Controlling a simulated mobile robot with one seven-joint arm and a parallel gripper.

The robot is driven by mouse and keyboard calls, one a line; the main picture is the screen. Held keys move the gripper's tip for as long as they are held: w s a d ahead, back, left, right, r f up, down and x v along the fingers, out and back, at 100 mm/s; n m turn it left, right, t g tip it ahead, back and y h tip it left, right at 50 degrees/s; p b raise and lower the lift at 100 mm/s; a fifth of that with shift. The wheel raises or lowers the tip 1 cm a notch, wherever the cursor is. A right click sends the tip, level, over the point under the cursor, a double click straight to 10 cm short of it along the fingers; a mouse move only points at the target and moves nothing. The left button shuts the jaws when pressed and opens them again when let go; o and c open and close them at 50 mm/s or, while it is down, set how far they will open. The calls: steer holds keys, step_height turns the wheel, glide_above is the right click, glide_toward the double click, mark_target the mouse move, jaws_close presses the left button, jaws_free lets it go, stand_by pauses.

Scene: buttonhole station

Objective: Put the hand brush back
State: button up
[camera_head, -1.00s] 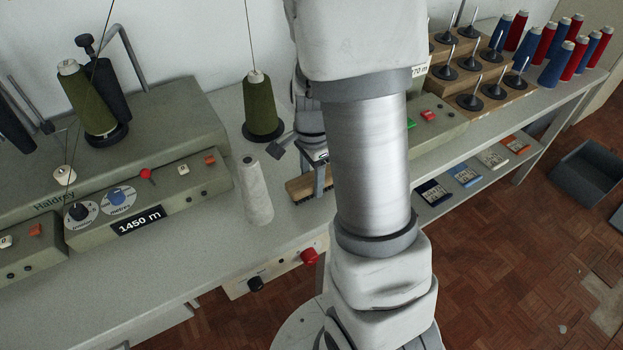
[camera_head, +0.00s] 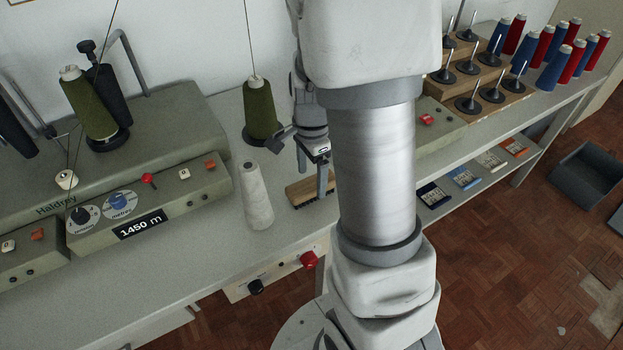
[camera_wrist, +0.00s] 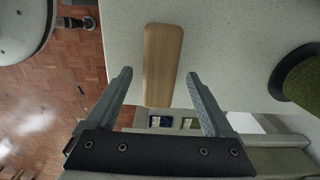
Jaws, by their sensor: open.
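The hand brush (camera_head: 305,190) lies on the table with its wooden back up and dark bristles below, partly hidden behind my arm in the head view. In the wrist view its pale wooden back (camera_wrist: 162,62) lies lengthwise between and beyond my fingertips. My gripper (camera_head: 316,178) is above the brush in the head view, with its fingers pointing down. In the wrist view my gripper (camera_wrist: 160,75) is open, one finger on each side of the brush, apart from it. Nothing is held.
A winding machine (camera_head: 150,205) fills the left. Spool pegs (camera_head: 489,90) and a shelf with small packets (camera_head: 465,178) are at the right. The table's front edge is near.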

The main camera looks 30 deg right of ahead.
mark_target(311, 183)
step_height(311, 183, up, 9)
steer(key=p, duration=0.2)
steer(key=s+a+r+n+t, duration=0.5)
steer(key=s+a+r+n, duration=0.5)
steer(key=n, duration=0.7)
step_height(311, 183, up, 4)
steer(key=shift+s+a+f+n+t, duration=0.1)
steer(key=shift+s+a+n+t, duration=0.2)
steer(key=shift+s, duration=0.9)
step_height(311, 183, up, 9)
steer(key=p, duration=0.9)
